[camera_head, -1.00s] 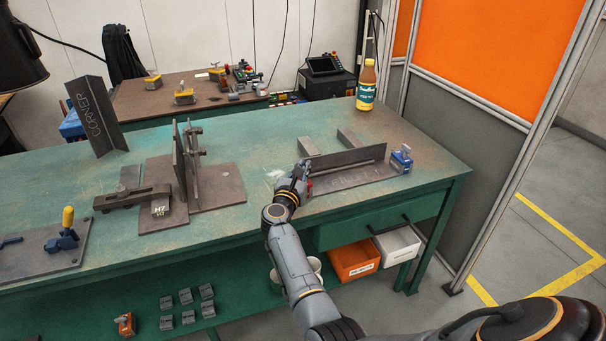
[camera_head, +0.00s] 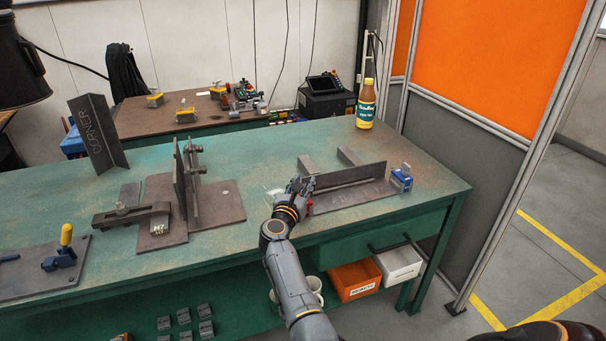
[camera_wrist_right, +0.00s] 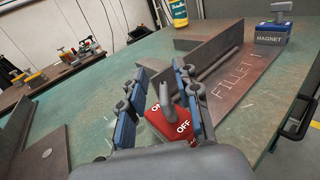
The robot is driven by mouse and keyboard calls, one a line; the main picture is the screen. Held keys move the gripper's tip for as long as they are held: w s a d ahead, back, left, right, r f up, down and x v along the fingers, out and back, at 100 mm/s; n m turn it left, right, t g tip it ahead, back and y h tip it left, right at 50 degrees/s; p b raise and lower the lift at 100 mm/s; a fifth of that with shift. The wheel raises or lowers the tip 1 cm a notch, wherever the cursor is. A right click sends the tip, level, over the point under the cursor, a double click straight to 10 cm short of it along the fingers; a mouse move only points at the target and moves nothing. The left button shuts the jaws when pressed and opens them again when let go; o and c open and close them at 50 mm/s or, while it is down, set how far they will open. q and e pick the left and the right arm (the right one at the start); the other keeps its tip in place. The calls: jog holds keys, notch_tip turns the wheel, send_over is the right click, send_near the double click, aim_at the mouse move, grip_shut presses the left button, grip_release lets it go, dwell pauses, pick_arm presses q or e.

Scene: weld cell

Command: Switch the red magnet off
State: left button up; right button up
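In the head view the red magnet (camera_head: 309,205) is partly hidden by my right gripper (camera_head: 300,187). In the right wrist view my right gripper (camera_wrist_right: 158,92) is open, its blue-padded fingers apart. The lever shows between them, closer to the right finger; contact cannot be told. My left gripper is out of view.
A blue magnet (camera_head: 401,179) stands at the plate's right end. An upright grey plate (camera_head: 346,174) rises behind the red magnet on the "FILLET" plate (camera_wrist_right: 236,87). A clamped fixture (camera_head: 192,180) stands to the left. A bottle (camera_head: 366,105) stands at the table's back.

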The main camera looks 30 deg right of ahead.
notch_tip(320, 180, up, 9)
dwell(0.3)
